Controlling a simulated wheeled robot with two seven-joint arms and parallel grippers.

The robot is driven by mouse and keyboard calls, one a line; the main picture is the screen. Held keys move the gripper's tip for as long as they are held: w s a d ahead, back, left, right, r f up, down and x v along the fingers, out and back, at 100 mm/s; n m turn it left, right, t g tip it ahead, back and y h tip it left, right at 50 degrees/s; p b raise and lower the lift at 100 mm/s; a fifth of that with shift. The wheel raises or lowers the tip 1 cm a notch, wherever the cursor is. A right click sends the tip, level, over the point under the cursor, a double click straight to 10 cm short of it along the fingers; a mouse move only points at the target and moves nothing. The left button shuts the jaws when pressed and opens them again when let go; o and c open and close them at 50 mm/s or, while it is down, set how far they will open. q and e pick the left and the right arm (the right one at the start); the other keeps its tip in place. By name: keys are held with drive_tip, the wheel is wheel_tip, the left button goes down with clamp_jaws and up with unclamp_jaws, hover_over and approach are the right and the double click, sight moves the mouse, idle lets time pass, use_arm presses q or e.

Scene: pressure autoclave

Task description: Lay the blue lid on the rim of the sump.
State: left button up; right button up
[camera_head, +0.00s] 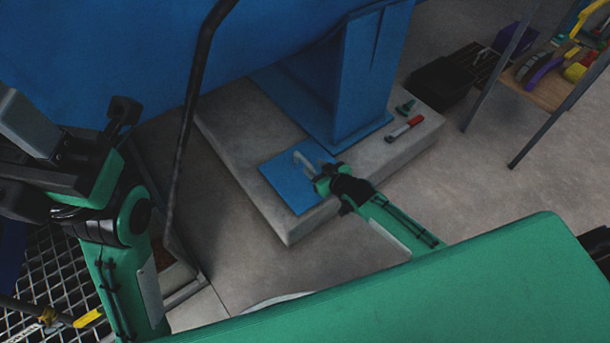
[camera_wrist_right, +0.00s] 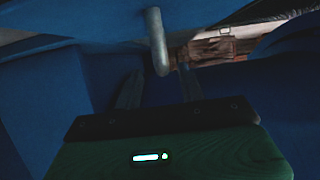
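The blue lid (camera_head: 285,185) is a flat square plate lying on the concrete plinth, with a grey bent handle (camera_head: 304,160) on it. My right gripper (camera_head: 318,174) is over the lid beside the handle. In the right wrist view the handle (camera_wrist_right: 158,42) shows between the two spread fingers of my right gripper (camera_wrist_right: 158,82); I see no finger clearly touching it. A pale-rimmed opening that looks like the sump (camera_head: 185,285) is at lower left, largely hidden by my left arm. My left gripper (camera_head: 100,135) is at the left, its fingertips unclear.
The big blue vessel and its support leg (camera_head: 370,70) stand behind the lid. A red-and-white tool (camera_head: 405,127) and a small green item (camera_head: 405,107) lie on the plinth (camera_head: 240,125). A dark bent rod (camera_head: 185,130) rises near the opening. A cluttered shelf (camera_head: 555,85) is far right.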

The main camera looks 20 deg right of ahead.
sight(309, 163)
drive_tip(key=shift+a+b+x, duration=0.1)
drive_tip(key=shift+b+x, duration=0.8)
drive_tip(key=shift+x, duration=0.25)
drive_tip(key=shift+a+b+x, duration=0.15)
drive_tip(key=shift+b+x, duration=0.75)
drive_tip(key=shift+x, duration=0.25)
drive_tip(key=shift+w+a, duration=0.15)
drive_tip(key=shift+w, duration=0.25)
clamp_jaws()
drive_tip(key=shift+r, duration=0.2)
